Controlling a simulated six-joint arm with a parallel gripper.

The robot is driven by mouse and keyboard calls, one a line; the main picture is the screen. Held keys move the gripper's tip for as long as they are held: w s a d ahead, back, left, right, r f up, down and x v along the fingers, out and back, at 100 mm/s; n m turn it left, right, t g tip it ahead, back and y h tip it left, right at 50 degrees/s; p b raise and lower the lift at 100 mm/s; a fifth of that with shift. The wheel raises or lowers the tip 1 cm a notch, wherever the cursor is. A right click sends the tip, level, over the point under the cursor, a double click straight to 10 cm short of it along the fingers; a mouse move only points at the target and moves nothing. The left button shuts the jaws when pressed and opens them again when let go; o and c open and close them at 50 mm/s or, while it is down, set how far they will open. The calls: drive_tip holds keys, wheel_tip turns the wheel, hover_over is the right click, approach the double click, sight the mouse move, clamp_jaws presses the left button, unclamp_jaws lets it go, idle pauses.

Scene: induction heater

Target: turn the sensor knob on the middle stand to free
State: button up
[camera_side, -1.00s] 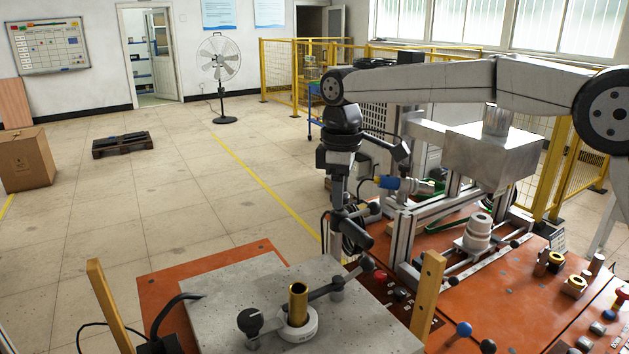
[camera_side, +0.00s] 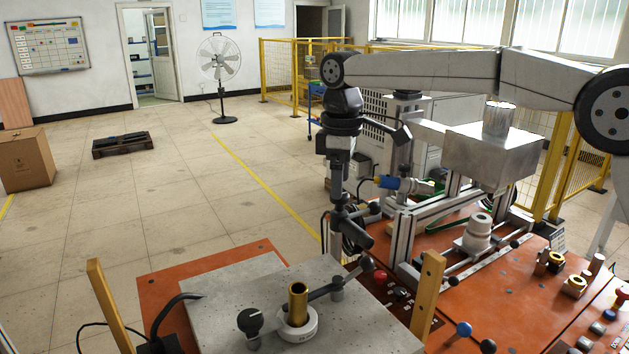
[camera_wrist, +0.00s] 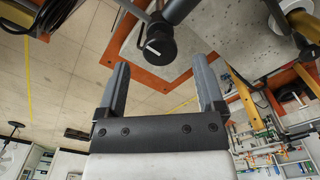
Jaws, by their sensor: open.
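A black round knob with a white pointer line (camera_wrist: 158,45) shows in the wrist view, just beyond and between my fingertips. In the side view a black knob (camera_side: 250,320) sits on a bracket on the grey stone-like plate (camera_side: 215,305), beside a brass tube (camera_side: 298,300) in a white ring (camera_side: 298,326). My gripper (camera_wrist: 161,72) is open, with its two grey fingers apart and nothing between them. The knob looks apart from the fingers. In the side view my wrist hangs behind the plate, and the fingers are hard to make out.
A dark lever with a ball end (camera_side: 367,263) reaches over the plate. An orange bench (camera_side: 515,300) with a white insulator-like part (camera_side: 478,233) and metal frames lies to the right.

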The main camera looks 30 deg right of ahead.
drive_tip(key=shift+r, duration=2.7)
drive_tip(key=shift+s+d+f, duration=0.1)
drive_tip(key=shift+d+f, duration=0.2)
drive_tip(key=shift+f, duration=0.15)
drive_tip(key=s+d+f+m, duration=0.2)
drive_tip(key=s+d+f, duration=0.15)
drive_tip(key=f, duration=0.25)
drive_tip(key=s+d+f+m, duration=0.1)
drive_tip(key=s+d+f, duration=0.25)
drive_tip(key=f, duration=0.35)
drive_tip(key=s+d+f+m+t, duration=0.1)
drive_tip(key=s+d+f+m, duration=0.1)
drive_tip(key=s+f, duration=0.4)
drive_tip(key=s+d+f+m+t, duration=0.1)
drive_tip(key=s+d+f+m, duration=0.2)
drive_tip(key=s+f, duration=0.3)
drive_tip(key=s+m, duration=0.1)
drive_tip(key=s, duration=0.2)
drive_tip(key=shift+d+f+t, duration=0.2)
drive_tip(key=shift+t, duration=0.1)
